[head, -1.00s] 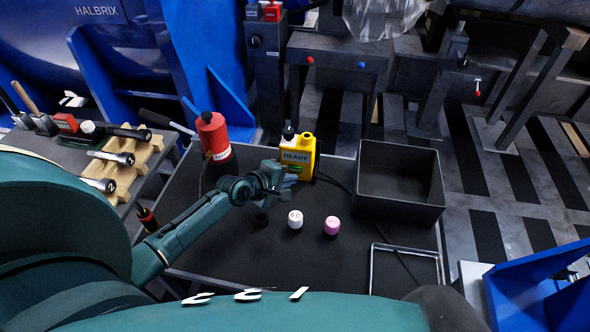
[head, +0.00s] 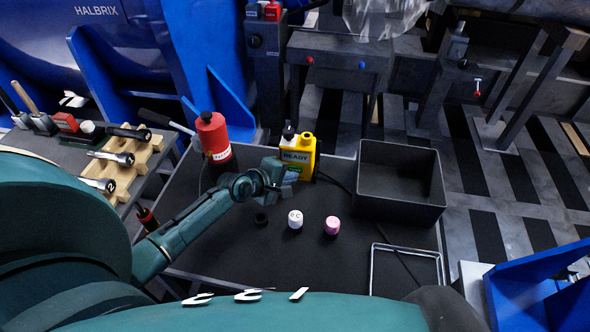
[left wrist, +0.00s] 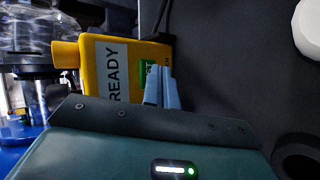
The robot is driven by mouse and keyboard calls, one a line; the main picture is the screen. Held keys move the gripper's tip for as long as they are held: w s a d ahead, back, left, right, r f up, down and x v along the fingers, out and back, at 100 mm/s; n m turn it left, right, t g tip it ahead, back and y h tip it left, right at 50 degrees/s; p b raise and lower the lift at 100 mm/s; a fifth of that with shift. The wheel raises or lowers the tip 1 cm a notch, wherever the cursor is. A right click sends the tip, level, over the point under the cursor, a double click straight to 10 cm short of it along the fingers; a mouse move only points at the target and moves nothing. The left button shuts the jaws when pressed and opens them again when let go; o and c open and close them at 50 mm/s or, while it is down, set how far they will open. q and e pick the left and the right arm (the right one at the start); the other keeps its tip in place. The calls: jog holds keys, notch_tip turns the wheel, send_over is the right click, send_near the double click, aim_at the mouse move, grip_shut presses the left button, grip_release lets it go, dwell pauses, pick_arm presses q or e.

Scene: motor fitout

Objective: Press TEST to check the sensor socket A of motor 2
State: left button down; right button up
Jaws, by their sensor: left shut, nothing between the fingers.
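The yellow tester (head: 298,158) stands upright on the black tabletop, its screen reading READY. In the left wrist view the tester (left wrist: 88,70) shows READY sideways, with a green patch, probably the TEST button (left wrist: 147,68), beside the screen. My left gripper (head: 291,179) is shut and empty, just in front of the tester's lower face. In the left wrist view its fingertips (left wrist: 162,76) overlap the edge of the green patch; whether they touch it I cannot tell. My right gripper is out of view. Motor 2 and socket A cannot be made out.
A red canister (head: 214,138) stands left of the tester. An empty black bin (head: 400,207) is to the right. White (head: 295,219), pink (head: 332,226) and black (head: 261,219) caps stand in front. A wire-like frame (head: 376,270) lies at the front right.

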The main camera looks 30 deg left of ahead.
pick_arm(q)
jog(key=shift+w+a, duration=0.1)
jog(key=shift+w, duration=0.35)
dwell(0.6)
jog(key=shift+s+r+p, duration=0.15)
jog(key=shift+s+p, duration=0.25)
jog(key=shift+s, duration=0.1)
jog(key=shift+s+d, duration=0.25)
jog(key=shift+s, duration=0.1)
jog(key=shift+s+p, duration=0.1)
jog(key=shift+p, duration=0.2)
jog(key=shift+s+d+p, duration=0.15)
jog(key=shift+s+p, duration=0.35)
jog(key=shift+s, duration=0.1)
jog(key=shift+s+d+p, duration=0.15)
jog(key=shift+s+p, duration=0.3)
jog(key=shift+s, duration=0.1)
jog(key=shift+s+d+p, duration=0.25)
jog(key=shift+s+p, duration=0.3)
jog(key=shift+s, duration=0.65)
jog(key=shift+d, duration=0.1)
